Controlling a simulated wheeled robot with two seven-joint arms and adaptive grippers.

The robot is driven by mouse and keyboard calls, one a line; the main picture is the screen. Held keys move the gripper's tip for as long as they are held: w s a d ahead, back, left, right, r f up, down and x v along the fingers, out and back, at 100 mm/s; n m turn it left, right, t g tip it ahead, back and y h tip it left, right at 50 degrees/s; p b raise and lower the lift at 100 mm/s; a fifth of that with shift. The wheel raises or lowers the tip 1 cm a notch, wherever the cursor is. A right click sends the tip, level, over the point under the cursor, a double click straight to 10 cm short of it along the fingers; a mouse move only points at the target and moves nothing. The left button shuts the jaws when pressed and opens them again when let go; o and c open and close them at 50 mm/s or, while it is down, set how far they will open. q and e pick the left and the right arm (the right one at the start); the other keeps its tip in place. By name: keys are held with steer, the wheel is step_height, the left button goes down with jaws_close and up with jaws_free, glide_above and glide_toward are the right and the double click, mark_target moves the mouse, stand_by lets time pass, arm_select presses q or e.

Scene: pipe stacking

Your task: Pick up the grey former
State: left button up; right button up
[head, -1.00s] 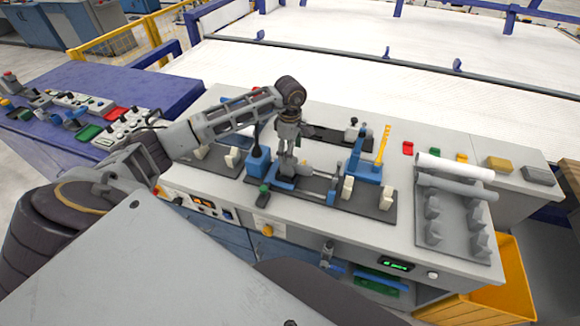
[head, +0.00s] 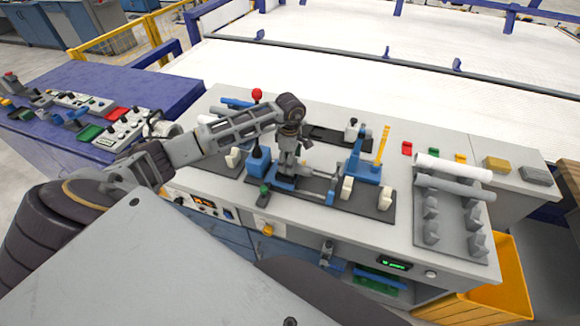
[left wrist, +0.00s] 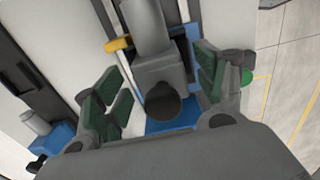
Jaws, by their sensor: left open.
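My left gripper (head: 289,150) points down over the blue-and-grey fixture (head: 284,184) near the middle of the bench. In the left wrist view its green-padded fingers (left wrist: 161,80) are spread, one on each side of a grey block with a round dark end, which looks like the grey former (left wrist: 158,74). The former stands between the fingers, with a gap visible on both sides. In the head view the gripper and former overlap, so their edges are hard to separate. My right gripper is not in view.
A lever with a red knob (head: 257,93) stands just left of my wrist. A blue clamp (head: 358,165) and a yellow upright strip (head: 383,144) are to the right. A rack (head: 452,252) carries white and grey pipes. A yellow bin (head: 515,283) is below right.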

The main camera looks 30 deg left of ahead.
arm_select(q)
step_height(320, 180, down, 2)
steer(key=shift+f, duration=0.3)
stand_by(0.3)
steer(key=c, duration=1.5)
step_height(320, 180, up, 8)
steer(key=shift+r+b, duration=0.15)
steer(key=shift+b, duration=0.45)
steer(key=shift+r, duration=0.95)
